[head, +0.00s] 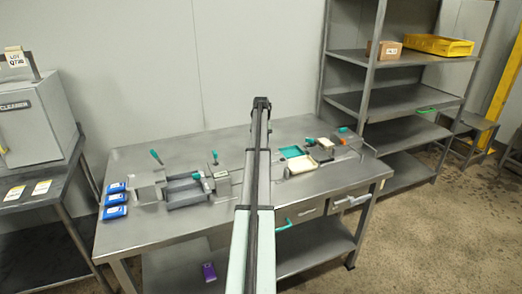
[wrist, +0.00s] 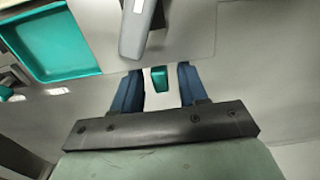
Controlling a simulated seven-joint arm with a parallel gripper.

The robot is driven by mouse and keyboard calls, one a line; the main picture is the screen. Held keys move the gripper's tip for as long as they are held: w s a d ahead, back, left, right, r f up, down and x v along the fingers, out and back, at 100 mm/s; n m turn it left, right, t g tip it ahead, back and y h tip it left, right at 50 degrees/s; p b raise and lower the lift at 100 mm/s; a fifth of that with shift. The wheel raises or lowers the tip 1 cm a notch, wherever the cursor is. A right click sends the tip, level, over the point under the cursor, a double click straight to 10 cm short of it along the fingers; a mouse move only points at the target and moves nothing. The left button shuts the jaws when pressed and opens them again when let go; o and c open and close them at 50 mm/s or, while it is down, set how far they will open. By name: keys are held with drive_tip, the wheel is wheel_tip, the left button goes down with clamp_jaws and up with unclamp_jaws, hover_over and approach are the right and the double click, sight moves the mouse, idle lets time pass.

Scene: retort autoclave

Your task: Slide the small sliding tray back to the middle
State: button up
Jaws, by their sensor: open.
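My gripper (wrist: 158,88) shows in the wrist view with its two dark blue fingers apart. A small teal handle or knob (wrist: 159,79) shows in the gap between them; I cannot tell whether either finger touches it. Just beyond it is a grey part (wrist: 138,30) with a white label. A teal tray (wrist: 62,48) lies at the upper left, and it also shows in the head view (head: 291,152). I cannot tell for sure which part is the small sliding tray. In the head view my arm hides the gripper and the middle of the bench.
A shelf rack (head: 395,95) stands right, a grey cabinet (head: 35,120) left. The bench's front left is clear.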

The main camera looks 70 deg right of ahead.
drive_tip(key=shift+f, duration=1.6)
clamp_jaws()
